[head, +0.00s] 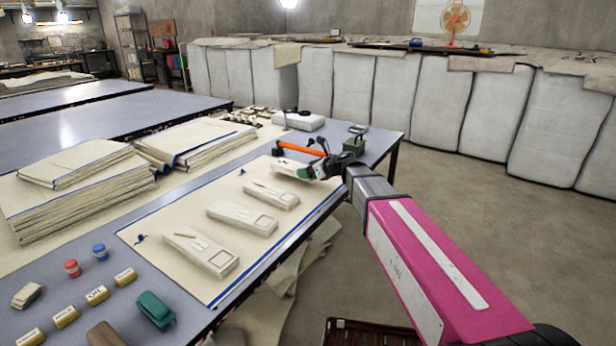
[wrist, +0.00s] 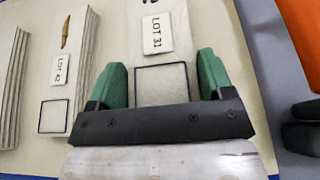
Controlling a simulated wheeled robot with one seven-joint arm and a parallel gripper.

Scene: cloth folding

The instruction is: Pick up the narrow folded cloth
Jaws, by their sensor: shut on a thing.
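The narrow folded cloth (wrist: 165,12), pale with a LOT 31 tag and a dark-outlined square, lies between the green fingers of my gripper (wrist: 160,75) in the wrist view. The fingers are shut on its sides near the outlined square. In the head view my gripper (head: 306,171) is at the far end of a row of narrow folded cloths, on the last cloth (head: 287,166). My gripper partly hides this cloth. I cannot tell whether it is clear of the surface.
Similar narrow folded cloths (head: 200,251) (head: 242,217) lie nearer in the row, and one tagged LOT 42 (wrist: 62,70) is beside the held one. Larger cloth stacks (head: 75,212) are left.

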